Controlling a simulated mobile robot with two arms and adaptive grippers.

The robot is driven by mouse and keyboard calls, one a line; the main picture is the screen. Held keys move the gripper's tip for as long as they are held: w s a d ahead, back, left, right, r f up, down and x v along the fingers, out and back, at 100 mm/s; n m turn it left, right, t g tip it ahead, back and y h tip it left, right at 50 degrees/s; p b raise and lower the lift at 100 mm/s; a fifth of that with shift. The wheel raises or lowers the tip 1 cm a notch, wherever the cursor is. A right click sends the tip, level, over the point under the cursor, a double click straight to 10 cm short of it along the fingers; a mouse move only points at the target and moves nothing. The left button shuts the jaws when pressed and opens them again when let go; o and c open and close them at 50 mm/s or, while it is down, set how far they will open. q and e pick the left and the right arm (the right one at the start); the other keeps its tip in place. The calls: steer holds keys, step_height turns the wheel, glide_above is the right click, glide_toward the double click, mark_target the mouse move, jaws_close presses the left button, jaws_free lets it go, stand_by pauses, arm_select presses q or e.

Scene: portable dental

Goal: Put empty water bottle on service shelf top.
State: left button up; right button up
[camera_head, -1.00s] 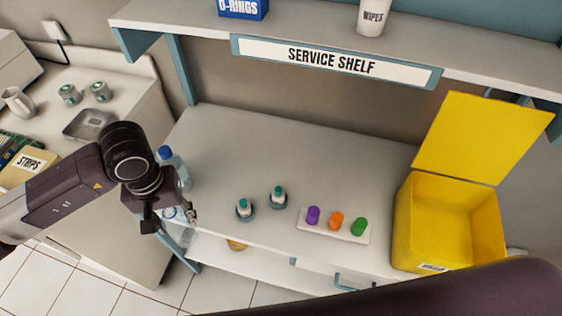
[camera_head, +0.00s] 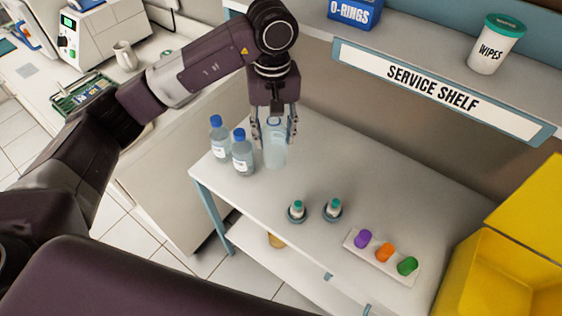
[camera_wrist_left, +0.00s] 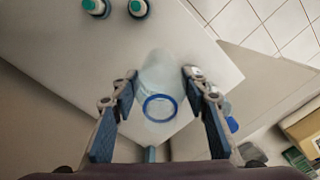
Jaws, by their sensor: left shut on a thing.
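The empty water bottle (camera_head: 275,152) is clear, pale blue and uncapped. It is upright at the back left of the grey table. My left gripper (camera_head: 274,132) points down and is shut on its upper part, one finger on each side. In the left wrist view, the bottle's open mouth with a blue ring (camera_wrist_left: 160,108) shows between the fingers (camera_wrist_left: 160,90). I cannot tell whether its base touches the table. The service shelf top (camera_head: 420,42) is the grey board above the SERVICE SHELF sign, higher and to the right. My right gripper is out of view.
Two blue-capped full bottles (camera_head: 220,140) (camera_head: 242,155) stand just left of the held one. The shelf carries a blue O-RINGS box (camera_head: 354,12) and a WIPES tub (camera_head: 492,48), with bare room between. Small vials, a colored-cap rack (camera_head: 380,262) and a yellow bin (camera_head: 500,275) are to the right.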

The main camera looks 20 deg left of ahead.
mark_target(275, 154)
arm_select(q)
step_height(275, 154, down, 7)
steer(key=shift+f+p, duration=0.15)
steer(key=shift+p, duration=0.65)
step_height(275, 154, down, 5)
steer(key=shift+r+p, duration=0.2)
steer(key=shift+p, duration=0.2)
steer(key=o, duration=1.1)
